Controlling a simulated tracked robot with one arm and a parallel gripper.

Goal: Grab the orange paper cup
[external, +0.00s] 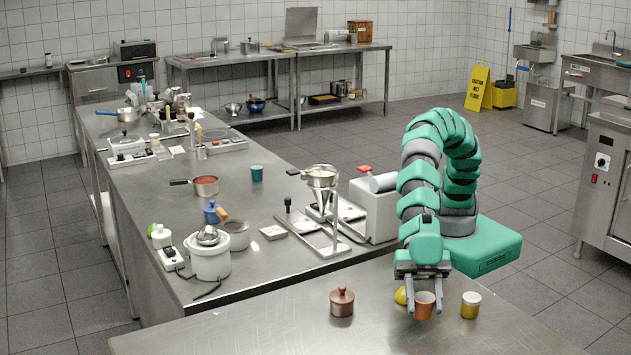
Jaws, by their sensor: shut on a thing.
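The orange paper cup (424,306) is upright at the front counter, towards the right of the picture. My gripper (422,290) points down from above with its fingers at the cup, and it is shut on the cup. The cup's lower part shows below the fingers. I cannot tell whether its base touches the counter.
A yellow round thing (400,296) is close to the left of the cup. A yellow jar with a pale lid (470,305) stands to the right. A brown lidded pot (342,302) stands further left. The front counter (250,335) is bare at its left.

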